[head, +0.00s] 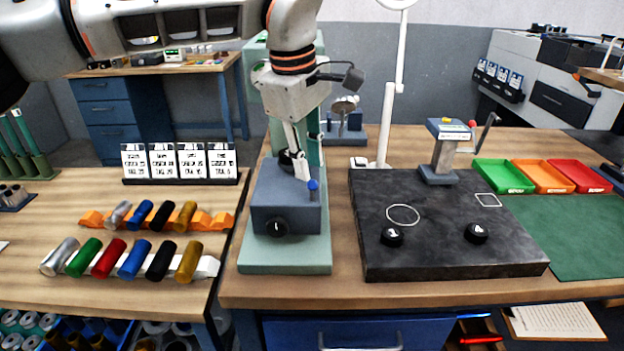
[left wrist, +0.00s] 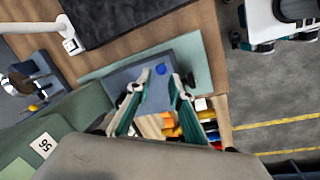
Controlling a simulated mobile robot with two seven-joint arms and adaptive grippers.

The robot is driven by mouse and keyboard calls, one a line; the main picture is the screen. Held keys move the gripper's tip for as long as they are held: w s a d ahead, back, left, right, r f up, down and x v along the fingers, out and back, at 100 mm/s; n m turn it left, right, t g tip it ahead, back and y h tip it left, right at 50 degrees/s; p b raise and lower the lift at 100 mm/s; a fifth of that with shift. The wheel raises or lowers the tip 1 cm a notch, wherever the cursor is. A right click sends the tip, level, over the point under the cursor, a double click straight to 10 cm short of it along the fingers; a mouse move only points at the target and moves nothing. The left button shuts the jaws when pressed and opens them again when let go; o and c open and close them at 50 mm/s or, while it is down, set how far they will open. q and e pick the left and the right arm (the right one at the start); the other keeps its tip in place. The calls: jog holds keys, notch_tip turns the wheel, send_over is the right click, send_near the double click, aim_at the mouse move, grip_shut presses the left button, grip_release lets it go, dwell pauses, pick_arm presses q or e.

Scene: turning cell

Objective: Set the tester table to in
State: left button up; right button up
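The tester is a pale green machine with a green base (head: 285,260). Its table is a blue-grey block (head: 272,212) on that base, with a dark round knob (head: 278,227) on the front face. A small blue peg (head: 313,188) stands on the table's top near the right edge. My left gripper (head: 298,172) points down over the table. In the left wrist view its fingers (left wrist: 157,84) are apart with nothing between them, and the blue peg (left wrist: 162,69) shows just beyond the tips. Whether a fingertip touches the peg is unclear. My right gripper is out of view.
A dark stone plate (head: 440,240) with black knobs and a crank stand (head: 443,150) lies to the right. A white lamp post (head: 386,120) rises behind it. Coloured cylinders (head: 135,258) lie in racks on the left bench. Green, orange and red trays (head: 541,177) stand far right.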

aim_at(312, 181)
pick_arm(q)
jog(key=shift+w+d+f, duration=0.15)
jog(key=shift+f, duration=0.85)
jog(key=shift+w+d+f, duration=0.1)
jog(key=shift+f, duration=0.9)
jog(key=shift+w+d+f, duration=0.15)
jog(key=shift+f, duration=0.85)
grip_shut()
